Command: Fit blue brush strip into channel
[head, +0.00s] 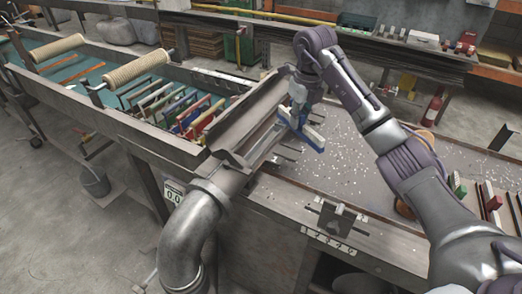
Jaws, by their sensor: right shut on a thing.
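My right gripper (298,100) reaches in from the right and points down, shut on the blue brush strip (308,136). The strip is blue with a pale edge and shows below the fingers, slanting down to the right. The gripper hides part of it. The metal channel (262,138) is a long grey trough sloping toward the front left, just left of the strip. I cannot tell whether the strip touches the channel. My left gripper is not in view.
A large grey pipe elbow (190,225) stands at the channel's lower end. Several coloured strips stand in the rack (110,122) at left, with beige rollers above. A small metal clamp (335,215) sits at the bench's front edge. The speckled bench top (350,165) is mostly clear.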

